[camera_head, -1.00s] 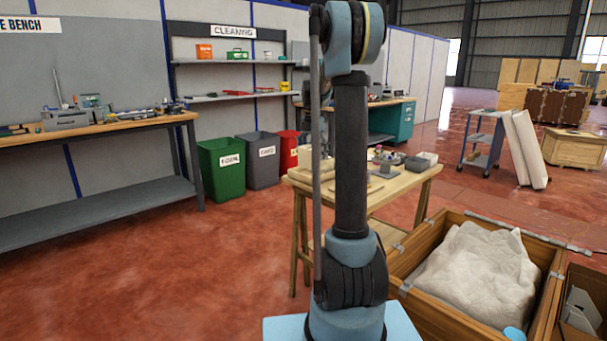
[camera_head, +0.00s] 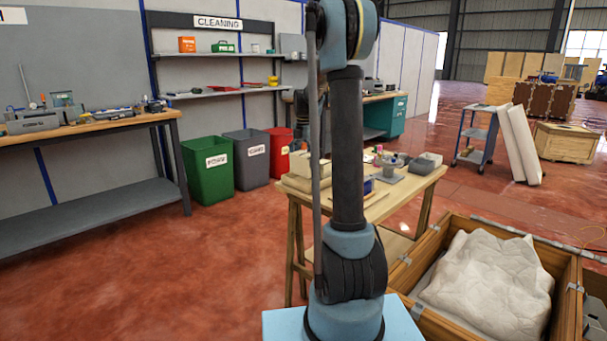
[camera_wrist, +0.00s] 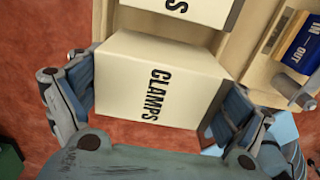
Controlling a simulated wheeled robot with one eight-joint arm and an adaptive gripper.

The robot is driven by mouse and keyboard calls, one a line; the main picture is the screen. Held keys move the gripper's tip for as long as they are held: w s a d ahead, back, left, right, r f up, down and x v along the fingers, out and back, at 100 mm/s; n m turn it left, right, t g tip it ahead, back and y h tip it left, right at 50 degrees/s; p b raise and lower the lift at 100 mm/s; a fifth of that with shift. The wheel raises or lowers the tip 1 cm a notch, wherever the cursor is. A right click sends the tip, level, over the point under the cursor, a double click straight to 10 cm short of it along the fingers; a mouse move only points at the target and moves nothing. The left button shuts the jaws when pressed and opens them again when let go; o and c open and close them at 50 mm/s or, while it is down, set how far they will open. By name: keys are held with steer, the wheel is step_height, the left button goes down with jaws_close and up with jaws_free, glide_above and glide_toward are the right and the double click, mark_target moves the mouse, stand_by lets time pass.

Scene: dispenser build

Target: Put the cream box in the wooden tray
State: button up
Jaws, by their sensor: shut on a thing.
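In the wrist view a cream box (camera_wrist: 150,85) with the word CLAMPS fills the middle. My gripper (camera_wrist: 155,98) is shut on it, one finger pad on each side. A second cream box (camera_wrist: 190,10) with partly cut-off lettering lies just beyond, on a pale wooden surface. In the head view, pale cream shapes (camera_head: 300,178) show at the left end of the wooden table (camera_head: 412,192), partly behind my arm. My gripper is not clearly visible there. I cannot clearly make out the wooden tray in either view.
A blue IN/OUT item (camera_wrist: 300,45) lies right of the boxes. Small items and grey containers (camera_head: 425,163) stand on the table. An open wooden crate with white cloth (camera_head: 490,285) stands at the right front. Green (camera_head: 207,168), grey and red bins stand behind left. Red floor is clear at left.

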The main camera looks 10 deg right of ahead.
mark_target(304, 170)
steer(key=shift+a+f, duration=0.1)
steer(key=shift+f, duration=2.2)
steer(key=o, duration=1)
steer(key=shift+f, duration=0.1)
steer(key=shift+c, duration=0.2)
